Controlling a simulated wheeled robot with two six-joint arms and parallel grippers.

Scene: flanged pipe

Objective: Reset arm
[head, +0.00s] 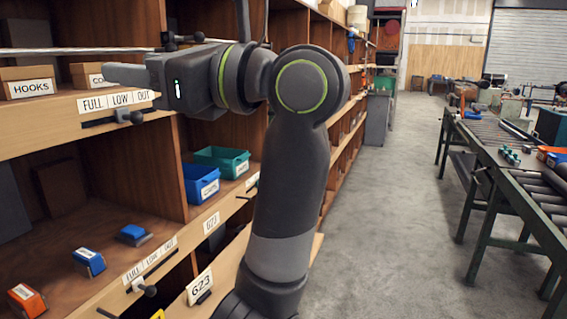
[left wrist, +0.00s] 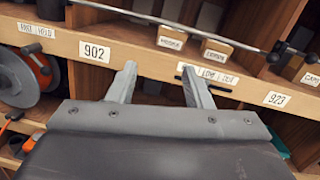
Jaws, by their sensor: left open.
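My left arm rises through the middle of the head view and bends left at the elbow. My left gripper (head: 125,70) points left at the wooden shelving, near the shelf edge with the FULL LOW OUT label (head: 116,99). In the left wrist view, the two fingers of the left gripper (left wrist: 160,85) stand apart with nothing between them. Behind them is a shelf edge (left wrist: 140,60) with labels 902 and 923. I cannot tell whether the fingertips touch it. My right gripper is not in view.
Shelves hold a HOOKS box (head: 30,88), a blue bin (head: 201,183), a green bin (head: 222,161) and small blue and orange items. A metal rod (left wrist: 180,22) runs along the shelf front. A roller conveyor (head: 500,165) stands right. The concrete aisle (head: 400,200) between is clear.

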